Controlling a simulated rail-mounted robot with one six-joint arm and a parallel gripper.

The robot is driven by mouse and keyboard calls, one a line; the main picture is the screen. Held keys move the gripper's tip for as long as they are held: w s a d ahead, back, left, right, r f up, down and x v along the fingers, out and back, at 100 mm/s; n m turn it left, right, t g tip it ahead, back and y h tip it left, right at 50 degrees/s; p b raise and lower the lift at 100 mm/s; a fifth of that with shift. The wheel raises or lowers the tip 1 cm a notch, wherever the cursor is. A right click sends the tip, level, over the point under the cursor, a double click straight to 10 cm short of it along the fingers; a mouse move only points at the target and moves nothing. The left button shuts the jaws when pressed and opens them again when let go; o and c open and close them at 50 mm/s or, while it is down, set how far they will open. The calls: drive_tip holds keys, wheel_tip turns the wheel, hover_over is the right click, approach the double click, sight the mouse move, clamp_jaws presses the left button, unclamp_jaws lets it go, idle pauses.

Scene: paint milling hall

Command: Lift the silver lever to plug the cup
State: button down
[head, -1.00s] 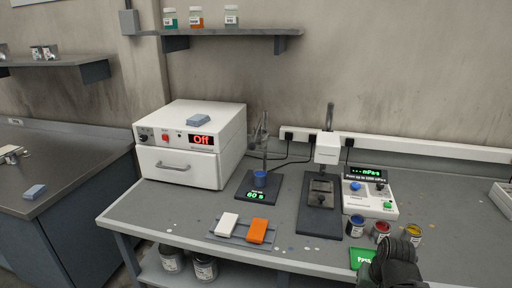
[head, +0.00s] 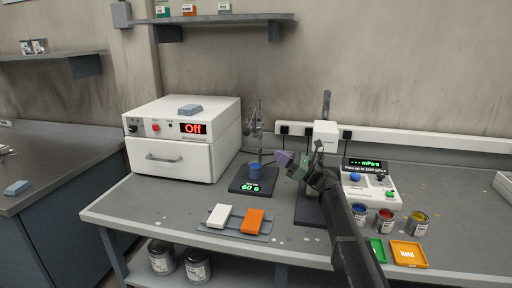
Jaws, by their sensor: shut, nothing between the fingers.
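A metal stand (head: 260,130) rises from a dark base (head: 246,188) whose green display reads about 60 s. A silver fitting (head: 251,126) sits high on the stand; the lever and the flow cup are too small to tell apart there. A blue cup (head: 255,170) stands on the base, under the fitting. My gripper (head: 284,158) is shut and empty, to the right of the stand and a little below the fitting, apart from it in the picture. My arm hides part of the instrument behind it.
A white oven (head: 180,140) reading Off stands at left. A white-headed instrument (head: 326,133) and a control box (head: 370,187) are at right. Paint pots (head: 385,220), a green tray (head: 376,248) and an orange tray (head: 409,253) lie in front. White and orange blocks (head: 253,221) lie on a mat.

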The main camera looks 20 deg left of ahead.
drive_tip(key=p+x, duration=0.4)
drive_tip(key=x, duration=0.6)
drive_tip(key=shift+s+a, duration=0.1)
